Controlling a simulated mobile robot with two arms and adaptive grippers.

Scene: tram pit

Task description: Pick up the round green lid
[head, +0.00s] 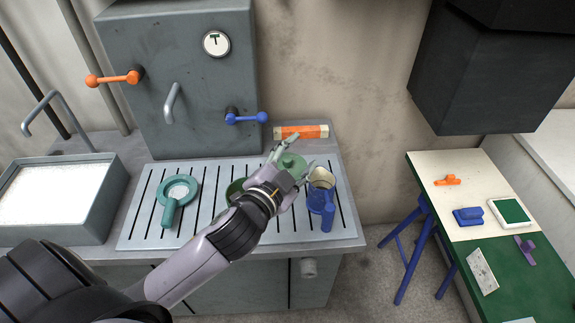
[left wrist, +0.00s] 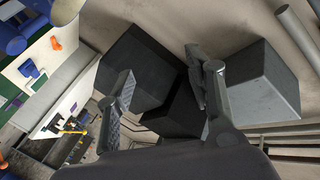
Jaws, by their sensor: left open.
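The round green lid (head: 293,160) shows in the head view on the slatted steel counter, partly hidden by my left gripper. My left gripper (head: 298,152) is open. In the head view its two fingers overlap the lid's area, one on each side of it; I cannot tell the height gap. In the left wrist view the open fingers (left wrist: 162,88) have nothing between them but distant dark boxes and wall, and the lid does not show there. My right gripper is in neither view.
A green round item (head: 234,187) is partly behind my left arm. A teal-handled strainer (head: 173,200) lies left. An orange-and-cream block (head: 301,131) lies behind. A grey cabinet (head: 184,104) with levers stands at the back.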

